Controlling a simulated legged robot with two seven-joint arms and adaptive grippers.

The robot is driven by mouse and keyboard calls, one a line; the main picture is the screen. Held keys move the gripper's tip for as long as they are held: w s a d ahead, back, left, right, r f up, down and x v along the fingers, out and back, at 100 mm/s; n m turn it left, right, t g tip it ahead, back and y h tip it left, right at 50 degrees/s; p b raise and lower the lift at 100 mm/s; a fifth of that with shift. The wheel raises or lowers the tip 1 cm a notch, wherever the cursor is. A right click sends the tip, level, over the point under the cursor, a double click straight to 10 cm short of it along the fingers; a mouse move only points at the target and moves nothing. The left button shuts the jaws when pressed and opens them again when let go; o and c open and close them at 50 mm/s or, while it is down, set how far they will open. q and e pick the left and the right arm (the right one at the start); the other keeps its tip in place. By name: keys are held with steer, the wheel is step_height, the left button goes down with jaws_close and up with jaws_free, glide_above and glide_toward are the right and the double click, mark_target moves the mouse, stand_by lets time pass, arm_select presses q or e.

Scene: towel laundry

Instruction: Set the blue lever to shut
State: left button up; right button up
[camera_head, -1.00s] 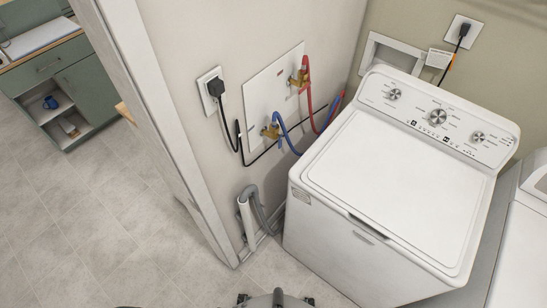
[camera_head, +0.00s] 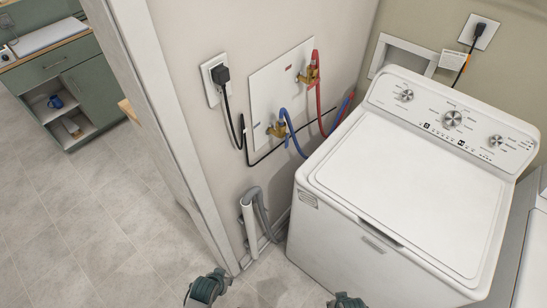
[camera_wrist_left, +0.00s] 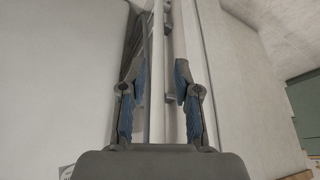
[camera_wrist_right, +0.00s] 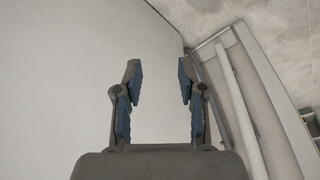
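The blue-hose valve (camera_head: 277,129) is a brass fitting on the white wall panel, with a blue hose (camera_head: 290,129) running from it. Its lever is too small to make out, so I cannot tell how it is set. The red-hose valve (camera_head: 309,76) sits higher and to the right on the same panel. My left gripper (camera_wrist_left: 160,78) is open and empty in the left wrist view, with a grey hose and white pipe behind its fingers. My right gripper (camera_wrist_right: 159,80) is open and empty in the right wrist view, before a plain pale surface. Neither touches a valve.
A white washing machine (camera_head: 400,180) stands right of the valves. A black plug in an outlet (camera_head: 217,77) is left of the panel, its cord running below the valves. A white pipe and grey hose (camera_head: 249,225) stand low by the wall. The floor at left is clear.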

arm_select(q)
steer(key=w+d+r+t+h, duration=0.1)
steer(key=w+d+r+t, duration=0.15)
steer(key=w+r, duration=0.35)
steer(key=m+t+h+b, duration=0.1)
steer(key=m+t+h, duration=0.4)
steer(key=t+h, duration=0.35)
glide_toward(287, 144)
steer(key=shift+g, duration=0.5)
steer(key=shift+a+b+x, duration=0.25)
steer(key=shift+b+x, duration=0.45)
steer(key=shift+x, duration=4.55)
arm_select(e)
steer(key=s+f, duration=0.2)
steer(key=f, duration=0.7)
steer(key=s+f+g, duration=0.1)
steer(key=s+f, duration=0.2)
steer(key=f, duration=0.7)
steer(key=shift+d+f, duration=0.2)
steer(key=shift+d, duration=0.1)
arm_select(q)
steer(key=shift+w+a, duration=0.1)
steer(key=shift+w, duration=0.05)
steer(key=c, duration=0.6)
arm_select(e)
steer(key=shift+s, duration=0.15)
